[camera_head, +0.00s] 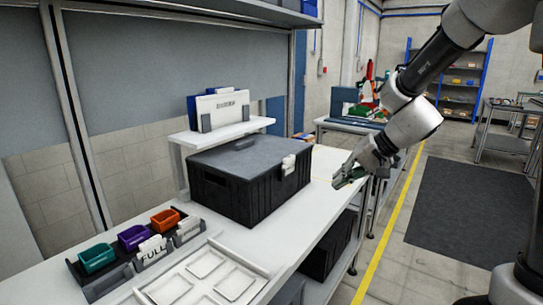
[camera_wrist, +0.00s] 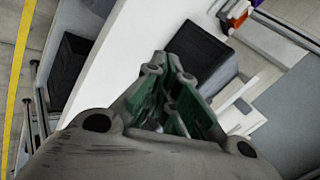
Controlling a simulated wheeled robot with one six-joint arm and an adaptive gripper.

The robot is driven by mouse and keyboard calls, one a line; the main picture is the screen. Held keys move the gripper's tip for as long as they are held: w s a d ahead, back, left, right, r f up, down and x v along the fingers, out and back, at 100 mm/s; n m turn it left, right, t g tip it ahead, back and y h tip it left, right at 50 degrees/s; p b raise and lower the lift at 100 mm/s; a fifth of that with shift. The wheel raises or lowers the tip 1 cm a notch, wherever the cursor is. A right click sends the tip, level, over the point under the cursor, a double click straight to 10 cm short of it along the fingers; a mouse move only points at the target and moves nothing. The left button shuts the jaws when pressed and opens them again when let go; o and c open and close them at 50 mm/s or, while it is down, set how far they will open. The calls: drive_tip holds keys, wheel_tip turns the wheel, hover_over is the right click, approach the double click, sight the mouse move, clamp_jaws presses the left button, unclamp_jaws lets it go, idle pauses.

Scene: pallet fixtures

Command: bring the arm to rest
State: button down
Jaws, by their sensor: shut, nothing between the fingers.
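My gripper (camera_head: 348,178) hangs at the end of my arm, past the right end of the black lidded box and near the bench's right edge. Its fingers are shut and nothing shows between them. In the wrist view my gripper (camera_wrist: 172,95) points over the white bench top (camera_wrist: 125,60), and its green finger pads show close together. The arm reaches in from the upper right of the head view, bent at the elbow, clear of the bench things.
A black lidded box (camera_head: 232,192) stands on the white bench (camera_head: 325,195). A riser (camera_head: 215,137) with binders is behind it. Teal (camera_head: 97,257), purple (camera_head: 134,236) and orange (camera_head: 165,219) bins sit front left, beside a white tray (camera_head: 165,292). A dark mat (camera_head: 470,215) lies on the floor.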

drive_tip(key=s+d+r+n+h, duration=0.1)
drive_tip(key=s+d+r+h, duration=0.2)
drive_tip(key=s+d, duration=0.5)
drive_tip(key=s+d+r+n+h, duration=0.1)
drive_tip(key=s+d+r+h, duration=0.2)
drive_tip(key=s+d, duration=0.6)
drive_tip(key=s+h, duration=0.1)
drive_tip(key=s, duration=0.6)
drive_tip(key=shift+s+d+r+n, duration=0.2)
drive_tip(key=shift+s+r+n, duration=0.1)
